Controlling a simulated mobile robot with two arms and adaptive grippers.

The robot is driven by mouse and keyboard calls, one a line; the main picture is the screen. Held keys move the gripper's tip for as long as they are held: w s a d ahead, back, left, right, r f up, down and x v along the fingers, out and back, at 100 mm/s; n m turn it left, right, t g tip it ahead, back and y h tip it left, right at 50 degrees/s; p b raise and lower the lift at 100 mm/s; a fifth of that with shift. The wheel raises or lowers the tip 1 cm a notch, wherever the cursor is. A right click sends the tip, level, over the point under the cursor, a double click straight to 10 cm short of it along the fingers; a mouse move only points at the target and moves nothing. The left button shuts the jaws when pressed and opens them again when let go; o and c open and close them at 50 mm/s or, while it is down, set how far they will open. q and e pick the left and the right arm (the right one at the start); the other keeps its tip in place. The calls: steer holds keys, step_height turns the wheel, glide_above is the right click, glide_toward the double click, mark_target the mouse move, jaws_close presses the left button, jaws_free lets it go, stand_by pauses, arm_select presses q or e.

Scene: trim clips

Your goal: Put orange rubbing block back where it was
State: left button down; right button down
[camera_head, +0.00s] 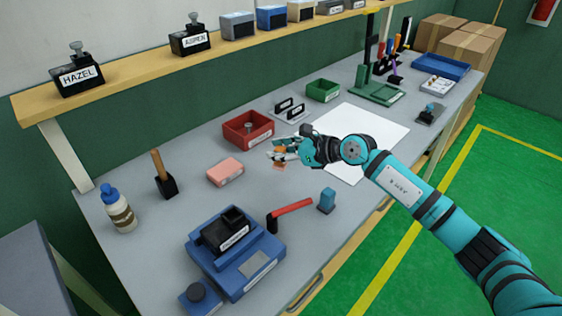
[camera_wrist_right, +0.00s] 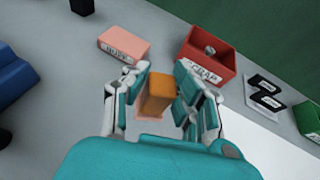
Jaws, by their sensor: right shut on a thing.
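The orange rubbing block (camera_wrist_right: 157,92) is between the fingers of my right gripper (camera_wrist_right: 160,88), which is shut on it. In the head view the right gripper (camera_head: 284,152) is low over the bench, in front of the red bin, and only a little of the orange block (camera_head: 279,149) shows between its fingers. A pale orange-pink patch (camera_wrist_right: 148,117) shows on the bench by the block's lower end. I cannot tell whether the block touches the bench. My left gripper is not in view.
The red scrap bin (camera_head: 247,129) and a pink block (camera_head: 225,172) stand close by. A white sheet (camera_head: 355,130) lies under my right arm. A blue machine (camera_head: 238,255), a red-handled tool (camera_head: 290,213) and a blue stamp-like thing (camera_head: 327,200) are nearer the front edge.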

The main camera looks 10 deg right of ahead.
mark_target(285, 162)
step_height(285, 162, down, 4)
steer(key=shift+r, duration=0.25)
steer(key=shift+w+f, duration=0.1)
steer(key=shift+f, duration=0.3)
steer(key=c, duration=1.1)
jaws_free()
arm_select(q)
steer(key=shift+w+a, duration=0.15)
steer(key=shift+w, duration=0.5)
arm_select(e)
steer(key=shift+d+r, duration=0.1)
steer(key=shift+r, duration=0.15)
steer(key=b+v, duration=0.1)
steer(key=v, duration=0.9)
steer(key=shift+s+d+b, duration=0.3)
steer(key=shift+b, duration=0.05)
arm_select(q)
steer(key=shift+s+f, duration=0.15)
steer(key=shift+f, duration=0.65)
arm_select(e)
steer(key=shift+s+d+r, duration=0.3)
steer(key=shift+s, duration=0.05)
